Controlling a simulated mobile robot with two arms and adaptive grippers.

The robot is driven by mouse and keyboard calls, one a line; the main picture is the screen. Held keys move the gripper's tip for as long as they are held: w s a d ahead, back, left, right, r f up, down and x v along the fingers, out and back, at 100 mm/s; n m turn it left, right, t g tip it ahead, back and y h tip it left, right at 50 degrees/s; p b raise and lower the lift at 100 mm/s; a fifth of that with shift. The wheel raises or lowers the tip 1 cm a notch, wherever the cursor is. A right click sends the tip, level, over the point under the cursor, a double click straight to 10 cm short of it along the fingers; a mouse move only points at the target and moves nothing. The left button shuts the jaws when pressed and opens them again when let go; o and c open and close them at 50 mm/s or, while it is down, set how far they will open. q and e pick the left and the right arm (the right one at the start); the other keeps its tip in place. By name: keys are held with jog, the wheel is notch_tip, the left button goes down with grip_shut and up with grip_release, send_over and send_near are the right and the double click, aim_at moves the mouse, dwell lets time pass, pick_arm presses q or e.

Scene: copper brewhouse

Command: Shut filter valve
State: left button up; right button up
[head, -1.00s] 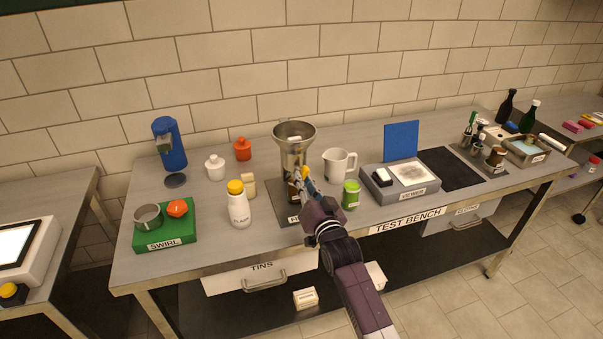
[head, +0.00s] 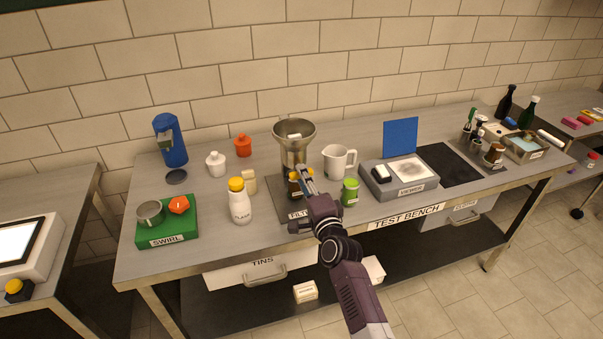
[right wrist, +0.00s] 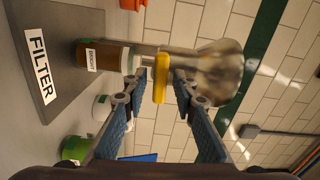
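The filter is a steel funnel (head: 294,131) standing over a brown labelled jar (right wrist: 112,56) on the dark FILTER base (right wrist: 72,42). The funnel (right wrist: 212,72) lies sideways in the right wrist view. The yellow valve handle (right wrist: 160,78) shows there in front of the funnel's outlet and looks crosswise to the pipe. My right gripper (right wrist: 161,84) is open, with a finger on either side of the handle and visible gaps to it. In the head view my right gripper (head: 306,176) hides part of the jar and outlet. My left gripper is not in view.
The viewer box (head: 402,188) is further right.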

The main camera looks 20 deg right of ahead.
jog(key=s+p, duration=0.2)
jog(key=s, duration=0.4)
